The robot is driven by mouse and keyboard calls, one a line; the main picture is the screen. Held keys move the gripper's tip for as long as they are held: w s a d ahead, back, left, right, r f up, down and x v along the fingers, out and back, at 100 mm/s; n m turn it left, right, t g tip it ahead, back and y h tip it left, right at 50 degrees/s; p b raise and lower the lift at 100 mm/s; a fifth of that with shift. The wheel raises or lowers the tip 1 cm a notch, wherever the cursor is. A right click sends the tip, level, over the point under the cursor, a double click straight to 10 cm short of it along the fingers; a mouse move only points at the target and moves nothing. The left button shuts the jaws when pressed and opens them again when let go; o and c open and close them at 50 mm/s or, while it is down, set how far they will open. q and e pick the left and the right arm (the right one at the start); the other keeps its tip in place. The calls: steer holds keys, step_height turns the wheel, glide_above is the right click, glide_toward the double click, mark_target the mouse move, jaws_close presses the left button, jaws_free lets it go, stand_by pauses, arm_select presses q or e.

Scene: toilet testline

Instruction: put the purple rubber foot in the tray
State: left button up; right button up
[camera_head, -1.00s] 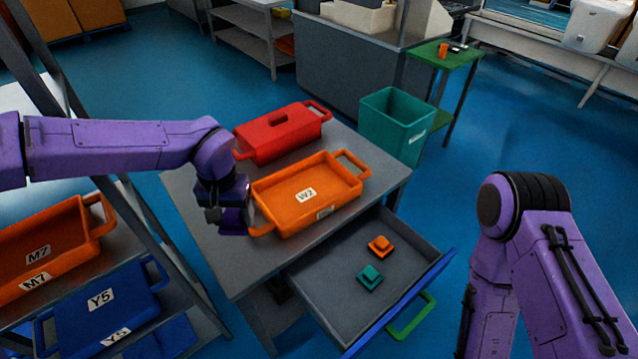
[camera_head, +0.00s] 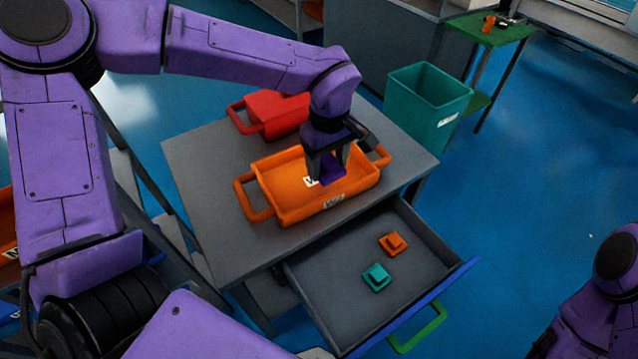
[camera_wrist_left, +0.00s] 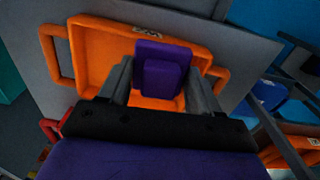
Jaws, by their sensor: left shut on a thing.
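The purple rubber foot (camera_head: 331,170) is between the fingers of my left gripper (camera_head: 328,165), which is shut on it. In the left wrist view the purple foot (camera_wrist_left: 160,72) shows as a block with a smaller raised block, between the two grey fingers (camera_wrist_left: 160,85). The orange tray (camera_head: 262,188) labelled W2 stands on the grey table, and the foot is over its inside. I cannot tell whether the foot touches the tray floor. The tray (camera_wrist_left: 90,50) also shows behind the foot in the wrist view. My right gripper is out of view.
An open drawer (camera_head: 335,300) in front holds an orange foot (camera_head: 393,243) and a teal foot (camera_head: 377,277). A teal bin (camera_head: 428,105) stands behind the table. The table's left part (camera_head: 205,190) is clear.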

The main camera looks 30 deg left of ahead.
arm_select(q)
steer(key=n+b, duration=0.1)
steer(key=n, duration=0.4)
steer(key=s+f+n+b, duration=0.1)
steer(key=n+b, duration=0.1)
steer(key=n, duration=0.3)
steer(key=s+d+n+b, duration=0.1)
steer(key=n+b, duration=0.1)
steer(key=n, duration=0.3)
steer(key=shift+f, duration=0.15)
steer(key=w+a+f+n+b, duration=0.1)
steer(key=n, duration=0.5)
steer(key=w+a+f+n+b, duration=0.1)
steer(key=n, duration=0.6)
steer(key=w+a+f+n+b, duration=0.1)
steer(key=n, duration=0.6)
steer(key=shift+w+f, duration=0.1)
steer(key=shift+f, duration=0.25)
glide_above(320, 186)
step_height(320, 186, down, 7)
steer(key=shift+r+p, duration=0.2)
steer(key=shift+p, duration=0.2)
step_height(320, 186, down, 3)
steer(key=shift+r, duration=0.1)
steer(key=shift+f, duration=0.25)
